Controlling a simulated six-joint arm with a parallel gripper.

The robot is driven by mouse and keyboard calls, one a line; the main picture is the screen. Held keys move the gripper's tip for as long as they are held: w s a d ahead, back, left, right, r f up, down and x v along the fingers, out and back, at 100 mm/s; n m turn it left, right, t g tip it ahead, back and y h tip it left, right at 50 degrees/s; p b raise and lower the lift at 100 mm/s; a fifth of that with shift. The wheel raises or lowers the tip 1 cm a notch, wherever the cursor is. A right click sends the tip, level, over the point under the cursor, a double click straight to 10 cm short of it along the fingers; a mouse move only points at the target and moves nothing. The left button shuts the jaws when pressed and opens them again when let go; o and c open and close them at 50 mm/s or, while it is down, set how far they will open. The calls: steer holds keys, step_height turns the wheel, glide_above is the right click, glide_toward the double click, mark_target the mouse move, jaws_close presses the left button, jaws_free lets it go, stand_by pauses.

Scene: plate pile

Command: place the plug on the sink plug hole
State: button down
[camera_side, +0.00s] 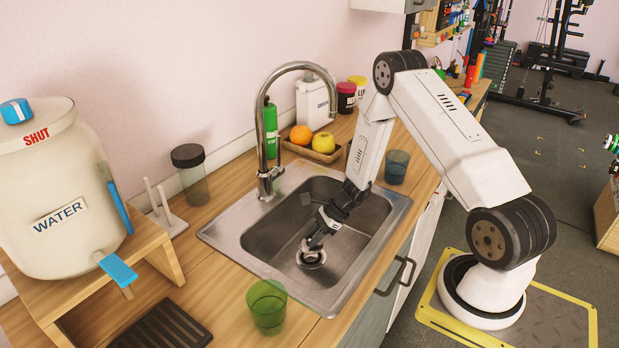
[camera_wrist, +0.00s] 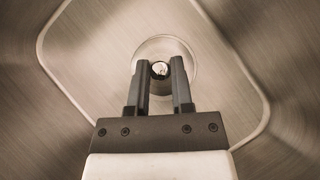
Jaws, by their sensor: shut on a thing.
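The sink (camera_side: 285,232) is a steel basin set in the wooden counter, with my gripper (camera_side: 311,246) reaching down inside it. In the wrist view my gripper (camera_wrist: 160,68) is shut on the plug (camera_wrist: 160,71), whose small round knob shows between the fingertips. The plug hole (camera_wrist: 178,48) appears as a pale round ring on the basin floor around the plug and fingertips. In the side view the round drain area (camera_side: 312,261) is directly under the fingertips. I cannot tell whether the plug touches the hole or hangs just above it.
A curved tap (camera_side: 270,160) stands at the sink's back left edge. A green cup (camera_side: 267,306) is at the front, a blue cup (camera_side: 397,166) on the right and a fruit tray (camera_side: 312,150) behind. A water jar (camera_side: 60,185) stands on the left. The basin is otherwise empty.

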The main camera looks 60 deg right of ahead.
mark_target(313, 256)
steer(key=shift+f, duration=0.15)
steer(key=shift+f, duration=1.95)
steer(key=shift+f, duration=0.1)
steer(key=c, duration=0.5)
jaws_free()
steer(key=shift+r, duration=0.2)
steer(key=v, duration=1.2)
